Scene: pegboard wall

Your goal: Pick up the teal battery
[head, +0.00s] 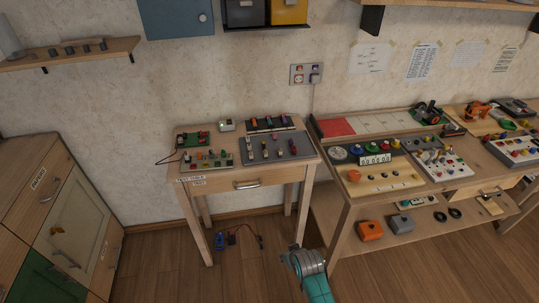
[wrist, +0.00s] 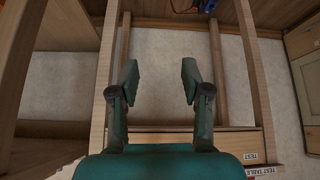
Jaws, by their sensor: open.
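I cannot make out a battery that is clearly teal in either view. A dark rack (head: 269,124) at the back of the small table holds several small orange and dark pieces that are too small to tell apart. A grey board (head: 262,148) in front of it carries several small coloured pieces. My gripper (wrist: 158,72) is open and empty in the wrist view, its two dark green fingers apart, with table framing and pale wall behind them. In the head view my teal and grey arm reaches up from the bottom edge, low in front of the tables.
The small wooden table (head: 247,174) has a drawer and green boards (head: 207,160). A larger workbench (head: 340,166) with a lower shelf stands at the right. A blue item (head: 219,241) with wires lies on the floor. Cabinets (head: 62,225) stand at the left.

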